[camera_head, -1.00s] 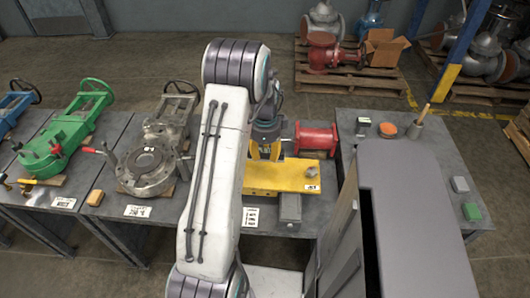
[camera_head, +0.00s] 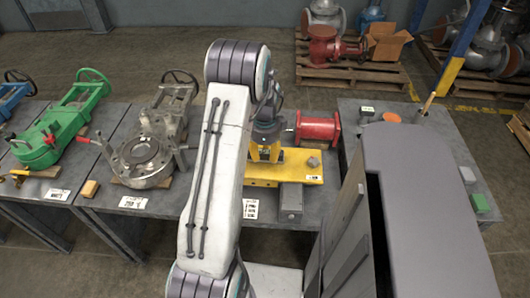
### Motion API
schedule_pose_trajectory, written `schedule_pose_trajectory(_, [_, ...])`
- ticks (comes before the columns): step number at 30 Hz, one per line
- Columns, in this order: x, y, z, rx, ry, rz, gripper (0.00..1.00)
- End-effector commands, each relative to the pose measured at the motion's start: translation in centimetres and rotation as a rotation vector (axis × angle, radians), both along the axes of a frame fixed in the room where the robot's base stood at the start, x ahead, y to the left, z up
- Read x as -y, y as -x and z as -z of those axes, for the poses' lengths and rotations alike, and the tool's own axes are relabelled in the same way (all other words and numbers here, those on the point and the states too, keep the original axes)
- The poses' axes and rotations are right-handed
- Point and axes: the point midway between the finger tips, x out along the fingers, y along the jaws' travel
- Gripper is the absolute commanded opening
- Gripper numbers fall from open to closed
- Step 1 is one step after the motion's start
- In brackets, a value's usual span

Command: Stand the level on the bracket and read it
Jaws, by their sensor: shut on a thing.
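The yellow bracket (camera_head: 300,172) lies flat on the middle bench, in front of a red cylinder (camera_head: 318,127), with a grey nut on its top right. My gripper (camera_head: 264,152) points down at the bracket's left part, partly behind my white arm. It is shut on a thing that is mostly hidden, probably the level. Yellow shows at the fingertips, but I cannot tell fingers, level and bracket apart there. I cannot tell whether the held thing touches the bracket, and no reading shows.
A grey block (camera_head: 291,198) sits against the bracket's front edge. A steel valve (camera_head: 142,155) and a green valve (camera_head: 58,130) stand to the left.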

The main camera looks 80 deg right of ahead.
Motion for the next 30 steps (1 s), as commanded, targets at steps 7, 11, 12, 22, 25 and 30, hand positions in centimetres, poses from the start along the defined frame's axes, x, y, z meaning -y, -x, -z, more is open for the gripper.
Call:
schedule_pose_trajectory(7, [0.02,0.0,0.3,0.0,0.001,0.0,0.02])
schedule_pose_trajectory(11, [0.02,0.0,0.28,0.0,0.001,0.0,0.02])
schedule_pose_trajectory(12, [0.02,0.0,0.29,0.0,0.001,0.0,0.02])
schedule_pose_trajectory(22, [0.02,0.0,0.56,0.0,0.001,0.0,0.02])
schedule_pose_trajectory(25, [0.02,0.0,0.74,0.0,0.001,0.0,0.02])
schedule_pose_trajectory(30, [0.02,0.0,1.05,0.0,0.001,0.0,0.02])
